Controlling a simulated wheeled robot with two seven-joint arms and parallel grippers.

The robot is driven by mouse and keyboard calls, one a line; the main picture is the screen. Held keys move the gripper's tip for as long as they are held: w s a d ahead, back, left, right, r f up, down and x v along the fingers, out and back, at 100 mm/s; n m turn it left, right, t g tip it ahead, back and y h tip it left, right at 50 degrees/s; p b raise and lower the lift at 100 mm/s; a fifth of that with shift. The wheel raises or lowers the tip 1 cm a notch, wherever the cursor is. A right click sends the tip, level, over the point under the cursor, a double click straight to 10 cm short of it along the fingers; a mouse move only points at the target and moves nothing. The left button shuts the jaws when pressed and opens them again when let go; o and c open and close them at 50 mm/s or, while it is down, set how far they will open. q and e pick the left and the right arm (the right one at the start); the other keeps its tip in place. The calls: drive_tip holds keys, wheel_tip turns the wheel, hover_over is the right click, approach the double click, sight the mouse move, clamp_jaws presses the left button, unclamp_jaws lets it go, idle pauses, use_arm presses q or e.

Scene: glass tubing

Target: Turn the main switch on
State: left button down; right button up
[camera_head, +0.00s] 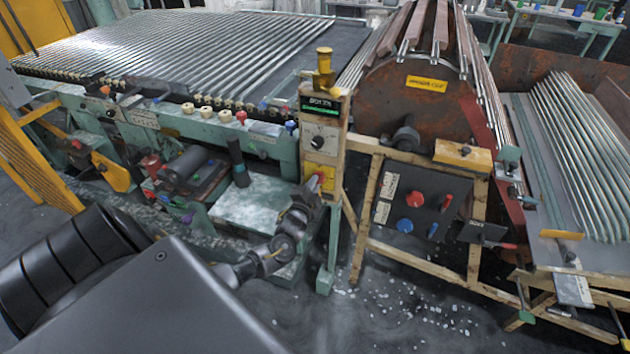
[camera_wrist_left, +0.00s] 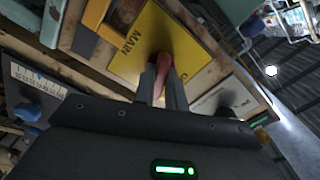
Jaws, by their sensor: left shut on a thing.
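The main switch is a yellow plate (camera_head: 327,180) low on the wooden post panel, with a red lever on it. The wrist view shows the plate, lettered MAIN (camera_wrist_left: 150,38), tilted in the picture. My left gripper (camera_head: 314,188) reaches up to the plate from the lower left. In the wrist view its two fingers are shut on the red lever (camera_wrist_left: 163,64), which stands between the fingertips. The fingers partly hide the lever, and I cannot tell its exact setting. My right gripper is not in view.
Above the switch are a white dial plate (camera_head: 322,138), a dark display with green text (camera_head: 320,104) and a yellow beacon (camera_head: 324,68). A dark control box (camera_head: 422,205) with red and blue knobs stands to the right. Glass shards lie on the floor below.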

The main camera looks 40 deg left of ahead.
use_arm(q)
drive_tip(key=m+p, duration=0.1)
drive_tip(key=m, duration=0.4)
drive_tip(key=shift+p, duration=0.4)
idle(0.3)
drive_tip(key=c, duration=1.4)
unclamp_jaws()
drive_tip(key=shift+c, duration=0.2)
drive_tip(key=shift+s, duration=0.1)
drive_tip(key=v, duration=1)
drive_tip(key=shift+s+d+b, duration=0.2)
drive_tip(key=shift+s+b, duration=0.05)
drive_tip(key=shift+b, duration=0.15)
